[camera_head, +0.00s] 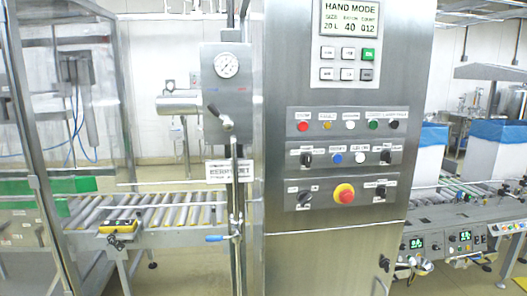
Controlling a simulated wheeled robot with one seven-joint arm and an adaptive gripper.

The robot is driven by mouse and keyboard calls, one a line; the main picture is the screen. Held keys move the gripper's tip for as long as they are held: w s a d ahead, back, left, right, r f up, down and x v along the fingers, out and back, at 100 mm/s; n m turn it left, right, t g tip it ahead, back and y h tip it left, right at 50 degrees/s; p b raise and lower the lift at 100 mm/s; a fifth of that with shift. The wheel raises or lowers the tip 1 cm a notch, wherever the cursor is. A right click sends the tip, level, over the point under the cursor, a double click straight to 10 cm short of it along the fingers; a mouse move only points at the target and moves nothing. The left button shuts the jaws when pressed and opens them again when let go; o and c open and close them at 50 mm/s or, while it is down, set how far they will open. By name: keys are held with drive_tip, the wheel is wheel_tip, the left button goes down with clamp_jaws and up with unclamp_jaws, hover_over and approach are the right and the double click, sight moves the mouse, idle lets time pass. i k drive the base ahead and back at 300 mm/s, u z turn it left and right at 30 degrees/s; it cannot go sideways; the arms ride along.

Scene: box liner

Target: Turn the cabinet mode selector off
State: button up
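The steel control cabinet (335,250) stands upright in the middle of the head view. Its display (350,18) reads "HAND MODE". Black rotary selectors sit on the two lower panels: one at upper left (306,158), one at upper right (386,156), one at lower left (304,197) and one at lower right (381,191). Their labels are too small to read, so I cannot tell which is the mode selector or its exact position. My gripper is not in view.
A red emergency button (344,194) sits between the lower selectors. Several coloured lamps (303,127) are above. A pressure gauge (226,65) and lever (220,117) stand left of the cabinet. Roller conveyors (165,222) and blue-lined boxes (495,150) flank it.

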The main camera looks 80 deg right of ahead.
sight(306, 160)
drive_tip(key=z, duration=3.3)
